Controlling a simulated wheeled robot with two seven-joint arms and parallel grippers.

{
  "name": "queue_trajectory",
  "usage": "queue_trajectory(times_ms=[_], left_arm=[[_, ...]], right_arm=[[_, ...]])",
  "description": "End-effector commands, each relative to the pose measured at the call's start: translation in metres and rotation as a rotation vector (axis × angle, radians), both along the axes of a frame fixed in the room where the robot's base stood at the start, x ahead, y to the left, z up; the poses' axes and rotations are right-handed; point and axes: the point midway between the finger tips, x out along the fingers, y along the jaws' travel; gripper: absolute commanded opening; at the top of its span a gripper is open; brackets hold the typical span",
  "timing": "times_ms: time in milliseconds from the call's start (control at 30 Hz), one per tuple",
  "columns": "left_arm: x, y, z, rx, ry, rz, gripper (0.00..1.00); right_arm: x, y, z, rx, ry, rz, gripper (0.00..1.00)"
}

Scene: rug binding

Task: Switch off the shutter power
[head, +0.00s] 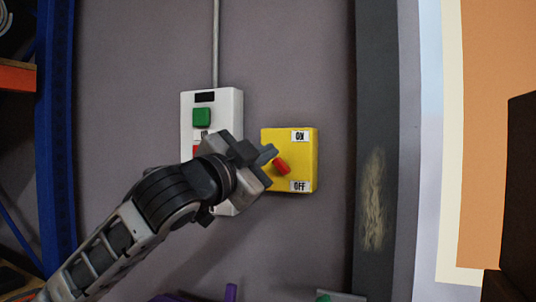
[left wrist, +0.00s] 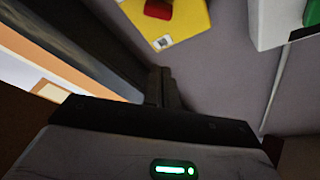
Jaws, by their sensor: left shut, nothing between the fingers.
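The yellow switch box (head: 307,160) is on the grey wall, with an ON label (head: 300,136) at its top and an OFF label (head: 300,186) at its bottom. Its red lever (head: 282,167) lies slanted between the labels. My left gripper (head: 270,154) is shut and empty, its tips close to the lever's upper left; I cannot tell whether they touch. In the left wrist view the shut fingers (left wrist: 160,86) show below the yellow box (left wrist: 185,22), and the red lever (left wrist: 158,9) is cut off at the top. My right gripper is not in view.
A white control box (head: 228,110) with a green button (head: 202,117) and a partly hidden red one is left of the yellow box, behind my arm. A grey conduit (head: 216,45) rises from it. A dark post (head: 376,100) stands to the right, a blue upright (head: 55,130) to the left.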

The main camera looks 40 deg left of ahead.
Motion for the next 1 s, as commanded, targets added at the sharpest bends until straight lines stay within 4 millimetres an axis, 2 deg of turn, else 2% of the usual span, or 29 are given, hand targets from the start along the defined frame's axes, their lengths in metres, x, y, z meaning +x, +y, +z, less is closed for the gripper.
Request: queue_trajectory(times_ms=[167, 433, 500, 600, 1000], left_arm=[[0.034, -0.001, 0.013, -0.006, 0.000, -0.003, 0.00], [0.087, 0.000, 0.021, 0.000, 0.001, 0.000, 0.00], [0.082, 0.011, 0.005, 0.004, 0.005, 0.005, 0.00], [0.080, 0.019, -0.003, 0.003, 0.003, 0.001, 0.00], [0.077, 0.026, -0.008, 0.000, 0.000, -0.001, 0.00]], right_arm=[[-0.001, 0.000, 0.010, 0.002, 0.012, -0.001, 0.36], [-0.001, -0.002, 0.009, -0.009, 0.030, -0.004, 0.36], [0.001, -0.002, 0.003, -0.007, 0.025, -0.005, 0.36], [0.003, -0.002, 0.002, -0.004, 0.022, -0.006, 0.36], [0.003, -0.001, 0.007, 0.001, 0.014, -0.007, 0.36]])
